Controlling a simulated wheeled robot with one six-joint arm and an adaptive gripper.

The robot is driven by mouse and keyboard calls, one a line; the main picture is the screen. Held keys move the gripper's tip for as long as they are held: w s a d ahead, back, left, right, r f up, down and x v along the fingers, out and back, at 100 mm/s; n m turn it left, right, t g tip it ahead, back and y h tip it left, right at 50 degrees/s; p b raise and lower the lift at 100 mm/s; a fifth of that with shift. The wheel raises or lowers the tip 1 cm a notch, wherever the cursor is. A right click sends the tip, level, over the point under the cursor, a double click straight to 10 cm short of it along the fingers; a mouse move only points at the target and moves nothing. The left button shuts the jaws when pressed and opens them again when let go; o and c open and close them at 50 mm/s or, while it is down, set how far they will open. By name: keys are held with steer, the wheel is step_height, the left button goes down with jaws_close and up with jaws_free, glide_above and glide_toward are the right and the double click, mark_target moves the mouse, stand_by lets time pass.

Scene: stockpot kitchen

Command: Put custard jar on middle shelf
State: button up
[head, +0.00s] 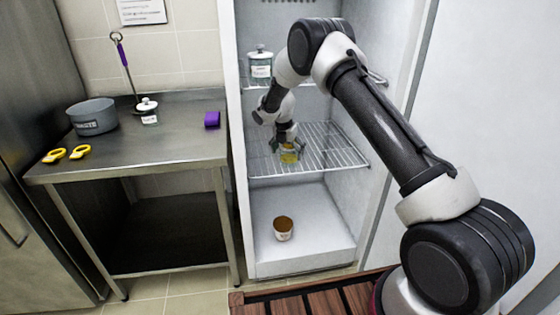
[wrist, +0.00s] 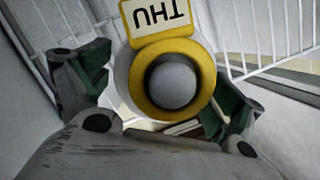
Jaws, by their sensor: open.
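The custard jar (head: 289,156), with yellow showing low on it, stands on the wire middle shelf (head: 330,150) of the tall white cabinet. My gripper (head: 287,142) is over it, fingers pointing down. In the wrist view the jar (wrist: 172,82) shows from above with a grey knob, a yellow ring and a yellow-edged tag reading "THU". The open fingers of my gripper (wrist: 158,88) lie on either side of the jar. Whether a finger touches it I cannot tell. My gripper hides part of the jar in the head view.
A lidded glass jar (head: 260,66) stands on the upper shelf. A small tub (head: 283,229) with brown contents is on the cabinet floor.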

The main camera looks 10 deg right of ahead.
steer(key=s+a, duration=0.6)
steer(key=s, duration=0.2)
steer(key=s+d+r+m, duration=0.4)
steer(key=d+r, duration=0.1)
steer(key=r, duration=0.4)
steer(key=s+d+r+m, duration=0.4)
steer(key=s+r, duration=0.1)
steer(key=r, duration=0.3)
steer(key=s+d+r+m, duration=0.4)
steer(key=d+r, duration=0.1)
steer(key=r, duration=0.4)
steer(key=s+d+r+m+t+y, duration=0.1)
steer(key=s+d+r+m, duration=0.25)
steer(key=s, duration=0.35)
steer(key=s+d+r+m, duration=0.2)
steer(key=s+r+m, duration=0.25)
steer(key=s, duration=0.35)
steer(key=s+d+m+y, duration=0.1)
steer(key=s+m, duration=0.7)
steer(key=s, duration=0.8)
steer(key=shift+s+d+f+m+t, duration=0.2)
steer(key=shift+d+f+m+t, duration=0.1)
steer(key=shift+d+f+t, duration=0.15)
